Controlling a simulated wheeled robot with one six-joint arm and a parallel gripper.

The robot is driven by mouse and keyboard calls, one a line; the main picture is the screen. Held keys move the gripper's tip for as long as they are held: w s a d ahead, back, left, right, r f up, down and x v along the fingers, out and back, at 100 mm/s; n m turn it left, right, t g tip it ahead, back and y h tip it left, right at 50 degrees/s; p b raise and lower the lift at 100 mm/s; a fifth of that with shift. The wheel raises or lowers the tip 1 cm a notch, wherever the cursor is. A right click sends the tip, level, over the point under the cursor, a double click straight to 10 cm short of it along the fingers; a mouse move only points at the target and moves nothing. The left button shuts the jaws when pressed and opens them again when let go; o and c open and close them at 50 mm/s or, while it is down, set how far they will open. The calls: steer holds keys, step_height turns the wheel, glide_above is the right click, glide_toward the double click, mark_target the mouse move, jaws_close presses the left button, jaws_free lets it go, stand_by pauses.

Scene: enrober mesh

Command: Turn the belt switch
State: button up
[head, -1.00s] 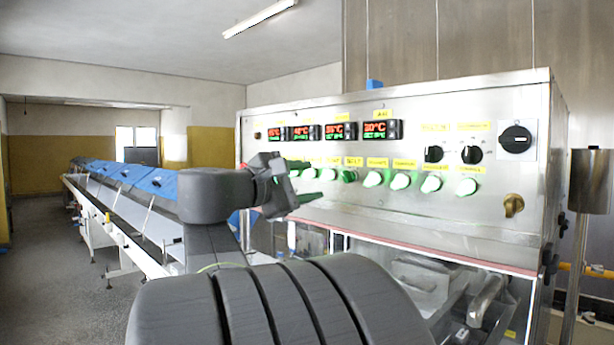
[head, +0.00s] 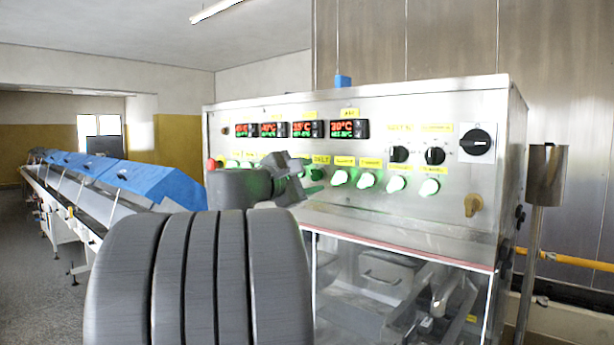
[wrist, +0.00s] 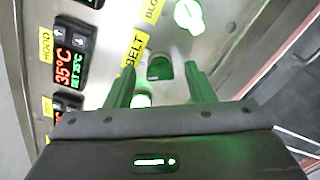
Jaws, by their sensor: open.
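The belt switch (head: 315,174) is a dark green knob under a yellow BELT label on the steel control panel. In the wrist view the belt switch (wrist: 160,68) lies between the two fingertips, below the BELT label (wrist: 133,48). My gripper (wrist: 158,76) is open, with one finger on each side of the switch. Whether the fingers touch it cannot be told. In the head view my gripper (head: 299,170) is close to the panel at the switch, and my arm hides part of the lower left of the panel.
A row of lit green-white knobs (head: 366,180) continues to the right of the switch. Red temperature displays (head: 348,128) sit above. Black dials (head: 435,156) and a brass handle (head: 472,205) are at the right. Below is a clear-fronted enclosure (head: 375,270). A blue-covered conveyor (head: 150,180) runs left.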

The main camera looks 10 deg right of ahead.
steer(key=shift+c, duration=0.4)
steer(key=c, duration=0.9)
